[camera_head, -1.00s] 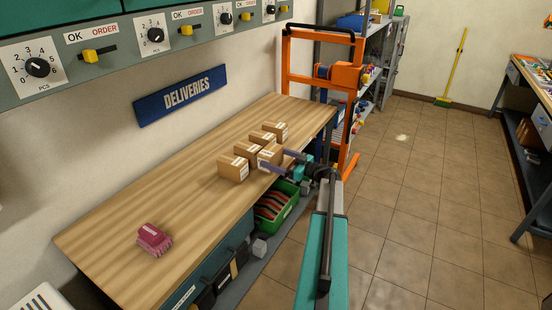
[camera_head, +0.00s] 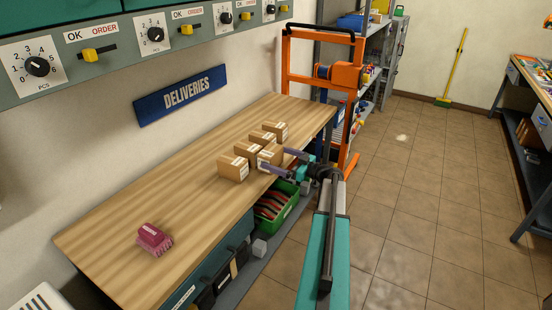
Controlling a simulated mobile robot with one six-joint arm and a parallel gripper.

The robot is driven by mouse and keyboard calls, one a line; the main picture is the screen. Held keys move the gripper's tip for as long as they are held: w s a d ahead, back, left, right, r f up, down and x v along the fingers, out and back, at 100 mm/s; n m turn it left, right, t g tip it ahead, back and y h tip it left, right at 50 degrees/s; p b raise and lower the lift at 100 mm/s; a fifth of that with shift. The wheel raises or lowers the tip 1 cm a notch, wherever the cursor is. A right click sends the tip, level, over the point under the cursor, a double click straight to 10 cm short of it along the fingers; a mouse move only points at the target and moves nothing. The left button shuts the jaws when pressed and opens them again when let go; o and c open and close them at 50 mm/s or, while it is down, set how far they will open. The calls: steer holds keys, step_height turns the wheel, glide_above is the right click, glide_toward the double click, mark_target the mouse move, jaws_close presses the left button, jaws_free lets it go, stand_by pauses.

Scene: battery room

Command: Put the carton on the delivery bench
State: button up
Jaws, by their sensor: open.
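Several small brown cartons with white labels stand in a cluster on the wooden delivery bench (camera_head: 180,215), toward its far right end. The carton nearest my gripper (camera_head: 270,157) stands upright close to the bench's front edge, beside the others (camera_head: 233,169). My gripper (camera_head: 281,162) is open and empty just right of that carton, at the bench's front edge. Its two dark fingers point left toward the carton, and it looks apart from them. My arm reaches in from the bottom of the view.
A pink stack (camera_head: 154,238) lies at the bench's near end. A green bin (camera_head: 276,204) sits below the bench's front edge. An orange lifting frame (camera_head: 345,80) stands beyond the bench. The tiled floor (camera_head: 430,190) on the right is clear.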

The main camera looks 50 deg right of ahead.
steer(key=b+v, duration=0.3)
steer(key=v, duration=0.8)
steer(key=shift+f, duration=0.1)
steer(key=shift+s, duration=0.1)
